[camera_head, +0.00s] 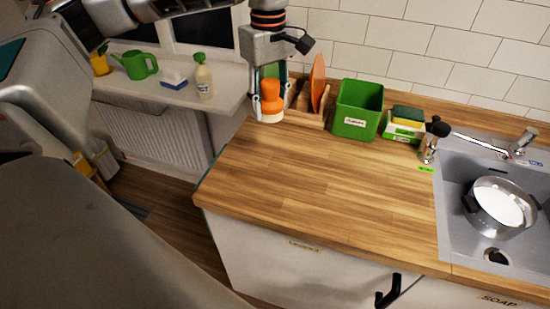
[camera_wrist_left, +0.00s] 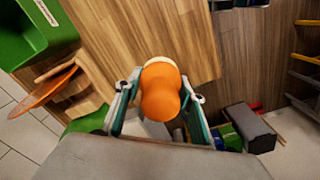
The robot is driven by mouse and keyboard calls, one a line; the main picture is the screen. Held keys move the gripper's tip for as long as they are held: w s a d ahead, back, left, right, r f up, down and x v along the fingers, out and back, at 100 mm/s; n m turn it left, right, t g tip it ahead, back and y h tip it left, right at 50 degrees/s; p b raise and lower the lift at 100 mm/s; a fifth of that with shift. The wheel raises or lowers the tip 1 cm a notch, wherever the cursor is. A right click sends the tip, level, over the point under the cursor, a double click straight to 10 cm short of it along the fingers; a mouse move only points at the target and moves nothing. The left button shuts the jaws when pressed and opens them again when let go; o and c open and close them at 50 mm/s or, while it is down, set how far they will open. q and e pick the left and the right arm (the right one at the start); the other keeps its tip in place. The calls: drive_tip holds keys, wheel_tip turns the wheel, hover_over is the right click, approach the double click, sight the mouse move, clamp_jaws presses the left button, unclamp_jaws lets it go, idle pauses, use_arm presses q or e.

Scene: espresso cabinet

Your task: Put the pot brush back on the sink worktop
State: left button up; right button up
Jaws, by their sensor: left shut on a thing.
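The pot brush (camera_head: 270,90) has an orange knob handle and a pale bristle end. My left gripper (camera_head: 269,102) points down and is shut on its orange handle, with the bristles downward. I cannot tell whether the bristles touch the wood. In the left wrist view the orange handle (camera_wrist_left: 160,90) sits between both fingers, with the worktop (camera_wrist_left: 140,35) behind it. My right gripper is not in view.
A wooden rack with an orange board (camera_head: 318,82), a green bin (camera_head: 357,108) and sponges (camera_head: 407,115) line the back. The sink (camera_head: 450,210) on the right holds a pot (camera_head: 500,205). The middle worktop is clear.

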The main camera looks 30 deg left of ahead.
use_arm(q)
wheel_tip(320, 180, down, 7)
hover_over(271, 168)
wheel_tip(271, 168, down, 6)
drive_tip(key=shift+a+f, duration=0.1)
drive_tip(key=shift+f+p, duration=0.45)
drive_tip(key=shift+f, duration=2)
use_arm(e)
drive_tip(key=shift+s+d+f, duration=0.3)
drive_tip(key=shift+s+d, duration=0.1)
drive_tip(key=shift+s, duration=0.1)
use_arm(q)
drive_tip(key=o, duration=1.1)
drive_tip(key=shift+f, duration=0.1)
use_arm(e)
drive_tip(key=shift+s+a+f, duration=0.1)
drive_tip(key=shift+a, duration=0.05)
